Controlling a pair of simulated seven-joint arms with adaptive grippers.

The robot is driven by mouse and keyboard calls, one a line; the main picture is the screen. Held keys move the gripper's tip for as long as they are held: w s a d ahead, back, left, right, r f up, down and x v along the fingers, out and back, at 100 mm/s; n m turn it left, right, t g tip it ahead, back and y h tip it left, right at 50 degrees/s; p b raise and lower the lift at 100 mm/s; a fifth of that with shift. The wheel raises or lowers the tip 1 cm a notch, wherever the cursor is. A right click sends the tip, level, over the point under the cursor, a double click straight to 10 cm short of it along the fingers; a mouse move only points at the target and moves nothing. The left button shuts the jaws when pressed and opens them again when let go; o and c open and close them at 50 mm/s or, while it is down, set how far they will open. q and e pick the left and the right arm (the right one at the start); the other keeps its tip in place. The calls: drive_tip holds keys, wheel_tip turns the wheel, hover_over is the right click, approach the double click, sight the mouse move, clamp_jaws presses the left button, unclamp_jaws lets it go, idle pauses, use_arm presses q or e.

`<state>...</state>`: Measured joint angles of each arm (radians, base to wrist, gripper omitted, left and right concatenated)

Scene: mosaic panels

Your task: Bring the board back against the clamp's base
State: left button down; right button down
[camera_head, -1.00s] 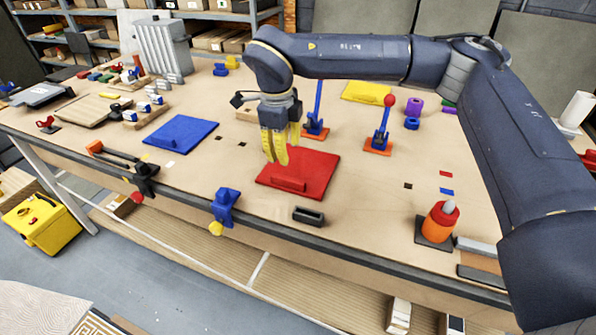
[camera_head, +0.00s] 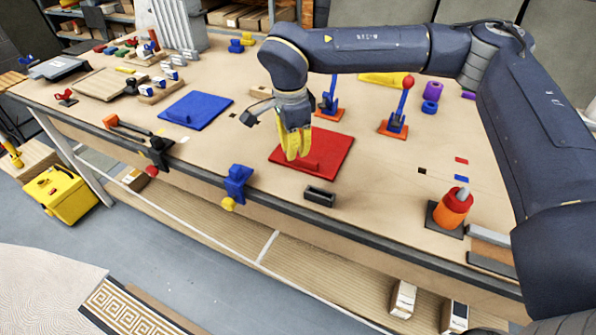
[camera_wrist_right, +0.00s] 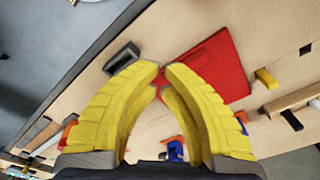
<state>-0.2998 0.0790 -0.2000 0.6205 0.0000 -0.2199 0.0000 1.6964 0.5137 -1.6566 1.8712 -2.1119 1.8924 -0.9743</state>
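The red board (camera_head: 335,151) lies flat on the bench, with a raised red grip bar near its front edge. It also shows in the right wrist view (camera_wrist_right: 215,65). Behind it is a clamp with a blue lever (camera_head: 331,98) and an orange base (camera_head: 330,115); a strip of bench shows between base and board. My right gripper (camera_head: 299,157) points down at the left end of the bar. In the wrist view its yellow fingertips (camera_wrist_right: 162,70) are close together, with red between them. Whether they press on the bar is unclear. My left gripper is out of view.
A second clamp (camera_head: 395,124) with a red-knobbed lever stands right of the board. A black block (camera_head: 320,196) and a blue edge clamp (camera_head: 237,185) are in front. A blue board (camera_head: 196,108) lies left. An orange-red bottle (camera_head: 453,208) stands at right.

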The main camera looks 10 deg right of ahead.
sight(297, 178)
drive_tip(key=f+n, duration=0.3)
drive_tip(key=a+f+n, duration=0.1)
drive_tip(key=f+n, duration=0.2)
drive_tip(key=s+f+n, duration=0.1)
drive_tip(key=f+n, duration=0.1)
drive_tip(key=f, duration=0.2)
drive_tip(key=shift+s+a+n+y, duration=0.1)
drive_tip(key=shift+a+n+y, duration=0.05)
drive_tip(key=shift+n+y, duration=0.2)
drive_tip(key=shift+w+d+f, duration=0.15)
drive_tip(key=shift+w+d, duration=0.25)
drive_tip(key=shift+w, duration=0.1)
drive_tip(key=shift+w+d+f, duration=0.15)
drive_tip(key=shift+w+d, duration=0.25)
drive_tip(key=shift+w, duration=0.1)
drive_tip(key=shift+w+d, duration=0.45)
drive_tip(key=shift+w, duration=0.2)
